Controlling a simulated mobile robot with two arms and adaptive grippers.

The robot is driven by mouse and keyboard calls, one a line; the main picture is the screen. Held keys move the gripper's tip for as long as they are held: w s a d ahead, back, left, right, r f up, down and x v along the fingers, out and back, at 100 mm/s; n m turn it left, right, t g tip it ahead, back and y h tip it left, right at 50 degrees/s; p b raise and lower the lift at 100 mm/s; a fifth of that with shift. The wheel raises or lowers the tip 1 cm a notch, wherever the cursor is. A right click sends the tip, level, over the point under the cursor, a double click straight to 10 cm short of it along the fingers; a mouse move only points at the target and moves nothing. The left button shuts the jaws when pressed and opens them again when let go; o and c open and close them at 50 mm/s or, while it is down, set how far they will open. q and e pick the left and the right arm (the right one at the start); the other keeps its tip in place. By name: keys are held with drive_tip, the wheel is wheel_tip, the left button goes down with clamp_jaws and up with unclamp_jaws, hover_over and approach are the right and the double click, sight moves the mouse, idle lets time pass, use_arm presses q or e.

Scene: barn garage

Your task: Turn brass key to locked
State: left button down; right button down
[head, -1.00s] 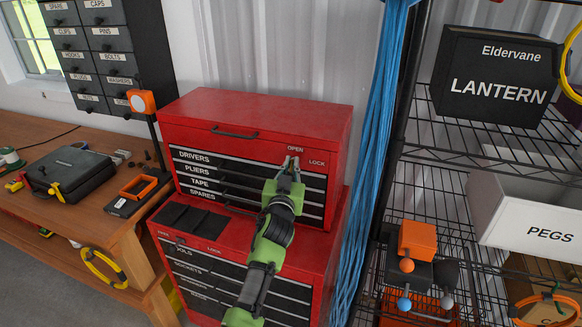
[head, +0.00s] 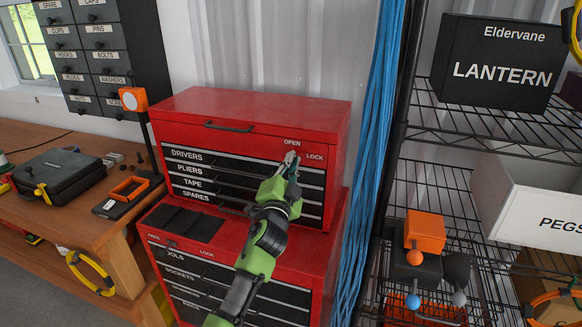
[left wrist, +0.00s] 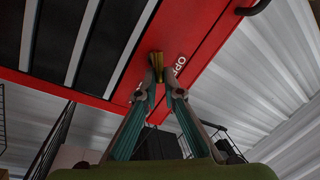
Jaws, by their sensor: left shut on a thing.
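The red tool chest (head: 262,112) stands at the centre of the head view, with OPEN and LOCK labels on the upper right of its front. My left gripper (head: 291,160) is at the chest front just below these labels. In the left wrist view its two fingers (left wrist: 159,84) close on the brass key (left wrist: 156,62), which stands at the red face beside the OPEN lettering. In the head view the fingers largely hide the key, and I cannot read its exact angle. My right gripper is in neither view.
Labelled drawers lie below and left of the gripper. A blue cable bundle (head: 375,140) hangs right of the chest, beside a black wire shelf (head: 455,125) with a LANTERN box (head: 497,70) and a PEGS bin (head: 535,200). A wooden workbench (head: 100,240) stands left.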

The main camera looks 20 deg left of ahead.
use_arm(q)
drive_tip(key=shift+f+m+h+b, duration=0.2)
drive_tip(key=shift+m+h, duration=0.25)
drive_tip(key=shift+m, duration=1)
drive_tip(key=shift+f+m+h+b, duration=0.2)
drive_tip(key=shift+m+h, duration=0.2)
drive_tip(key=shift+m, duration=1)
drive_tip(key=shift+f+m+h+b, duration=0.2)
drive_tip(key=shift+m+h, duration=0.25)
drive_tip(key=shift+m, duration=1)
drive_tip(key=c, duration=2.2)
unclamp_jaws()
drive_tip(key=shift+s, duration=0.1)
drive_tip(key=s, duration=0.4)
drive_tip(key=s+f, duration=0.1)
drive_tip(key=s, duration=0.2)
drive_tip(key=s+f, duration=0.1)
drive_tip(key=s, duration=0.3)
drive_tip(key=shift+s+a+f, duration=0.15)
drive_tip(key=shift+s+a, duration=0.1)
drive_tip(key=shift+s, duration=0.05)
